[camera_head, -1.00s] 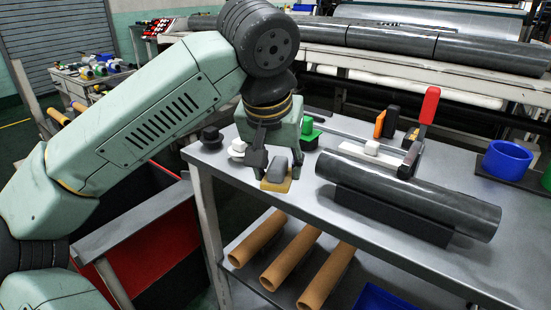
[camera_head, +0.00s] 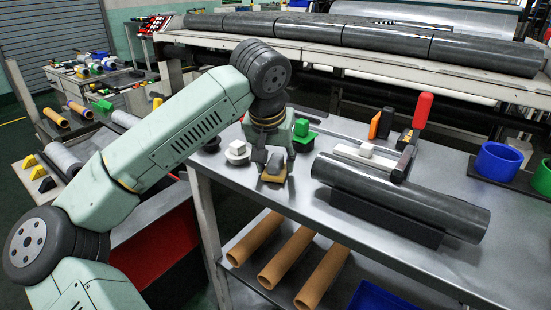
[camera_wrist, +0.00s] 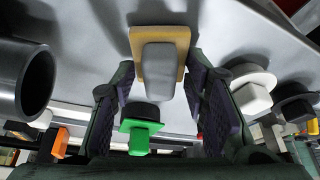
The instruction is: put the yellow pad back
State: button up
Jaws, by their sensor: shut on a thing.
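The yellow pad (camera_head: 272,178) is a flat yellow base with a grey block on top, near the left end of the grey workbench. My gripper (camera_head: 270,160) points down over it, shut on its grey block. In the wrist view the yellow pad (camera_wrist: 158,55) lies between the two finger pads, which partly hide its sides. Whether its base touches the bench is hard to tell. A white pad (camera_head: 237,150) on a round base stands just left of my gripper. A green pad (camera_head: 304,128) stands behind it to the right.
A dark roll (camera_head: 400,195) lies on a black cradle to the right. A red-handled tool (camera_head: 422,112) and an orange block (camera_head: 375,124) stand behind it. The bench's front left edge is close to the pad.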

jog(key=shift+f, duration=0.15)
jog(key=o, duration=1.1)
jog(key=shift+r, duration=0.3)
jog(key=v, duration=1.1)
jog(key=shift+s+r, duration=0.2)
jog(key=shift+r, duration=0.15)
